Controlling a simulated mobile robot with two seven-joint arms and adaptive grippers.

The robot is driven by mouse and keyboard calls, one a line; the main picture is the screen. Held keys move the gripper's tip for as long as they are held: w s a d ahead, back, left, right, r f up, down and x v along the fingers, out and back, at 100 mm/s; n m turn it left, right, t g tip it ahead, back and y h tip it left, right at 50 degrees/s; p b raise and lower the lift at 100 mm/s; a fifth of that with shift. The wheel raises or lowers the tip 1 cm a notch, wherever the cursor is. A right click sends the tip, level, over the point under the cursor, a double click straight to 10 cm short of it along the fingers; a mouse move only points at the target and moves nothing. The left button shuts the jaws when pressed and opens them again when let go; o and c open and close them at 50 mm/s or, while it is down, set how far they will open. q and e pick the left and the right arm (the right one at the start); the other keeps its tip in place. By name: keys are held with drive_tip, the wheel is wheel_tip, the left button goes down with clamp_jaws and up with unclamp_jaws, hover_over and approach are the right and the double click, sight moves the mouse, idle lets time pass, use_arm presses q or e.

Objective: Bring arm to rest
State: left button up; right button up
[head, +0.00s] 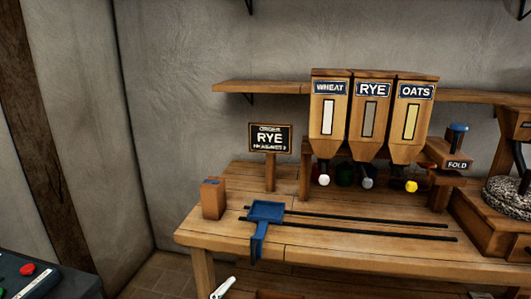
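Neither of my grippers can be made out in the head view. A small white piece (223,288) shows at the bottom edge, in front of the wooden bench (330,250); I cannot tell what it belongs to. A blue scoop-like tray (266,212) with its handle toward me sits at the left end of two dark rails on the bench. Nothing is seen touching it.
Three hoppers marked WHEAT (328,110), RYE (372,112) and OATS (414,112) stand behind the rails. A RYE sign (270,138), a small wooden block (213,199) and a SOLD post (447,155) flank them. A dark panel with a red button (27,269) is lower left.

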use_arm(q)
drive_tip(key=s+a+f+n+g+y, duration=0.2)
drive_tip(key=s+a+f, duration=0.3)
drive_tip(key=f, duration=0.3)
drive_tip(key=s+a+f+n+g+y, duration=0.2)
drive_tip(key=s+a+f, duration=0.4)
drive_tip(key=f, duration=0.3)
drive_tip(key=s+a+f+n+g+y, duration=0.2)
drive_tip(key=s+a+f+n+y, duration=0.2)
drive_tip(key=f, duration=0.5)
drive_tip(key=shift+s+a+f+n+y, duration=0.25)
drive_tip(key=shift+s+a+n, duration=0.45)
drive_tip(key=shift+n, duration=0.4)
